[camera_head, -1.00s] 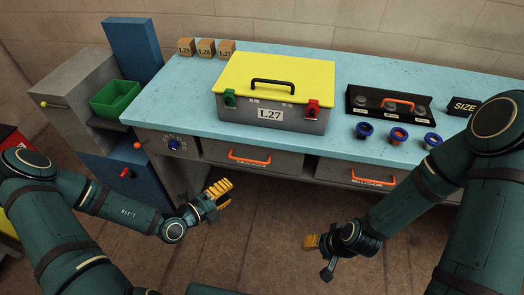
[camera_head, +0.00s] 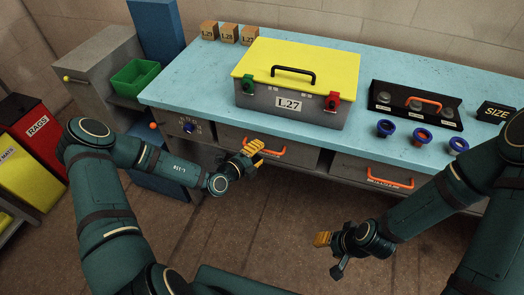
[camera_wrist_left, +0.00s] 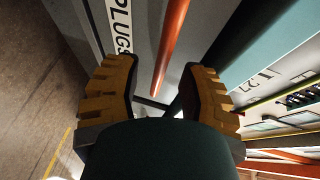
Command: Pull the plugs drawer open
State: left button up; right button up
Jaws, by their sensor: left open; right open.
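The plugs drawer (camera_head: 299,157) is a grey drawer front under the blue bench, with an orange bar handle (camera_head: 266,148). In the left wrist view its label reads PLUGS (camera_wrist_left: 122,28), and the orange handle (camera_wrist_left: 171,45) runs ahead of the fingers. The drawer looks shut. My left gripper (camera_head: 256,151) is open close in front of the handle, its yellow fingers (camera_wrist_left: 158,92) spread to either side of the handle's line. Whether they touch it I cannot tell. My right gripper (camera_head: 322,239) is open and empty above the floor, well away from the drawers.
A second drawer with an orange handle (camera_head: 390,178) is to the right. A green bin (camera_head: 135,79) is left.

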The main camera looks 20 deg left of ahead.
pick_arm(q)
jog(key=shift+x, duration=1.1)
grip_shut()
